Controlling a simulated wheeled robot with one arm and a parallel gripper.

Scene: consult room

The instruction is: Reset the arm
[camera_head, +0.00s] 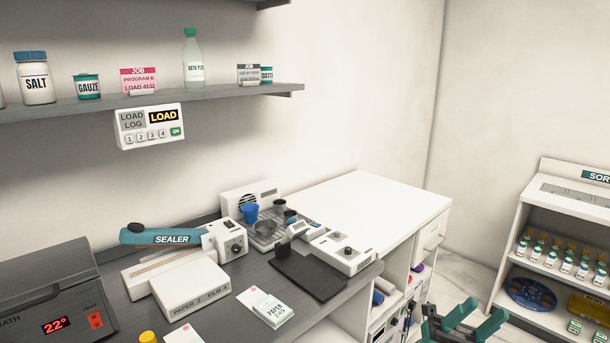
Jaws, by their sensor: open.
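My gripper (472,318) shows at the bottom edge of the head view, right of centre. Its two teal fingers are spread apart, with nothing visible between them. It is out in front of the white cabinet's right side, apart from the counter and the shelf unit. The rest of my arm is below the picture and hidden.
The grey counter (215,293) holds a sealer (172,236), a bath unit (50,305) and a black pad (310,273). A white cabinet (375,205) stands behind. A sorting shelf (535,215) with small bottles is at right. Floor shows between them.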

